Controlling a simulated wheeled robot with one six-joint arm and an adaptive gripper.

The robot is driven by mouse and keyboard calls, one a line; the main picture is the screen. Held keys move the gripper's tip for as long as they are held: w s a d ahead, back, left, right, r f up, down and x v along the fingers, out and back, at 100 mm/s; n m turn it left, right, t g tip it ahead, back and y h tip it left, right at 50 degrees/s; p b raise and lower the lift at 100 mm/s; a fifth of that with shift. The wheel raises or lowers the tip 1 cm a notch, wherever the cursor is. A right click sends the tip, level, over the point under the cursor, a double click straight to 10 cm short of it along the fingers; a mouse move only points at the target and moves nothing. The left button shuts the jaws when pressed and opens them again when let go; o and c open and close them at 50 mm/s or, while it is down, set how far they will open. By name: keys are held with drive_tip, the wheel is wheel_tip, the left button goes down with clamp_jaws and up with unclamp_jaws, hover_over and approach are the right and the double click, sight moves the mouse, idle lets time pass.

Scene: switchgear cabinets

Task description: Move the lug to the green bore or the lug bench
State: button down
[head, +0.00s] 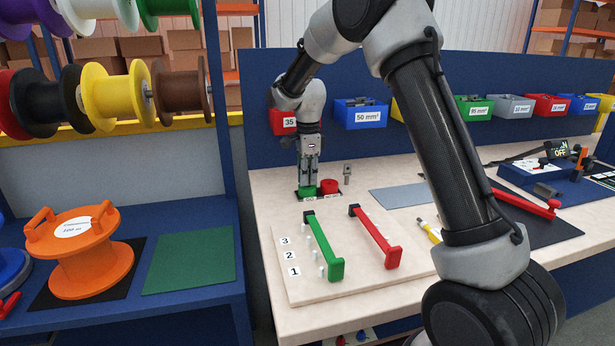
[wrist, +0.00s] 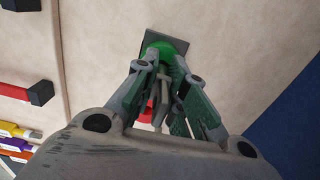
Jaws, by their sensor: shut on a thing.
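My gripper (head: 308,182) points down at the back left of the wooden bench, right above the green bore block (head: 306,192). In the wrist view my gripper (wrist: 164,66) is shut on a small grey piece, seemingly the lug (wrist: 163,97), mostly hidden between the fingers. The green block (wrist: 168,46) shows just beyond the fingertips on a dark plate. I cannot tell whether the lug touches or enters the bore. A red block (head: 328,186) stands beside the green one, to its right; the fingers partly cover it in the wrist view.
A small grey upright piece (head: 347,172) stands behind the red block. A board (head: 300,284) with a green handle (head: 323,246) and a red handle (head: 376,238) lies in front. A grey mat (head: 397,196) is at the right. Labelled bins (head: 360,114) line the blue back panel.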

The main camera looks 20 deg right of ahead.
drive_tip(key=shift+w+f, duration=0.1)
drive_tip(key=shift+f, duration=0.1)
idle(3.0)
drive_tip(key=shift+r, duration=0.2)
drive_tip(key=shift+f, duration=0.4)
idle(1.1)
drive_tip(key=shift+r, duration=0.15)
drive_tip(key=shift+r, duration=0.25)
idle(0.4)
drive_tip(key=c, duration=1.4)
unclamp_jaws()
